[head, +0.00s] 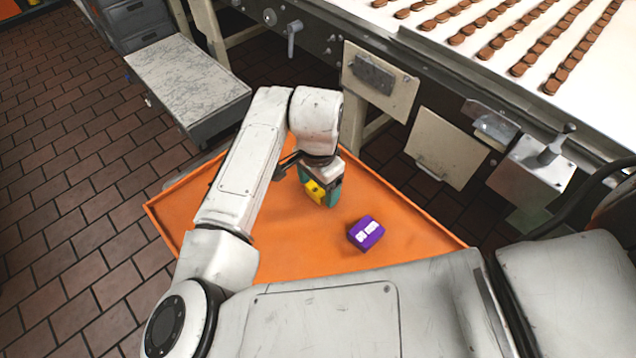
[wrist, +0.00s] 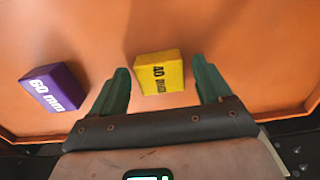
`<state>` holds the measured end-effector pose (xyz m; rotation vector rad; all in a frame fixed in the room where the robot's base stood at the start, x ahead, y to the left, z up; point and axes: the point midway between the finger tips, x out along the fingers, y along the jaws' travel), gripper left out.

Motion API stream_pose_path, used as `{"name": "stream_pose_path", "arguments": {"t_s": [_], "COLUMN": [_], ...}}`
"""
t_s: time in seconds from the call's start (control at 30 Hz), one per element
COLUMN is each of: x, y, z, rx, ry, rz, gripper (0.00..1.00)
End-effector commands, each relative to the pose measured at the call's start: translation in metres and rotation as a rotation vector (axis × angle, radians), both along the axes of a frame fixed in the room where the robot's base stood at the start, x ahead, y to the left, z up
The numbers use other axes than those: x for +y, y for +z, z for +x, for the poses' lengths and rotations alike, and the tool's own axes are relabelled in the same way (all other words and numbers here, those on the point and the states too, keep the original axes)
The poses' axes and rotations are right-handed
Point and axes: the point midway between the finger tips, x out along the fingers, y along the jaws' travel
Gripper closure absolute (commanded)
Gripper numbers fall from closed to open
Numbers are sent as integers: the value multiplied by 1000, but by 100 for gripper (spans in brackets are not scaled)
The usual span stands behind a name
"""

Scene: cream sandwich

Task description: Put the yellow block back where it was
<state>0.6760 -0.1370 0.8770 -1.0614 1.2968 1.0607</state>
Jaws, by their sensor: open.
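The yellow block (head: 315,190), marked "40 mm", is on the orange tray (head: 270,245) under my wrist. My gripper (head: 321,188) is over it with its green fingers pointing down. In the wrist view the yellow block (wrist: 160,74) lies between the two open fingers of my gripper (wrist: 161,75). A gap shows on each side, so neither finger appears to touch it. In the head view the fingers partly hide the block. I cannot tell the exact height of the fingertips above the tray.
A purple block (head: 366,233), marked "60 mm" in the wrist view (wrist: 53,88), sits on the tray apart from my gripper. The tray has a raised rim. A conveyor with rows of biscuits (head: 520,45) stands behind. Bare tray lies around both blocks.

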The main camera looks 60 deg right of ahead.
Motion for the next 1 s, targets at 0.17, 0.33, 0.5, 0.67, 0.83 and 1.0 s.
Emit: {"name": "stream_pose_path", "arguments": {"t_s": [0.17,0.33,0.5,0.67,0.83,1.0], "x": [-1,-1,0,0,0,0], "y": [23,59,91,111,120,121], "z": [1,0,0,0,0,0], "rx": [-3,-4,-4,-2,-2,-1], "ry": [-1,-4,-3,-2,-1,-1], "rz": [-2,-3,-2,0,0,0], "gripper": [22,22,22,22,22,22]}}
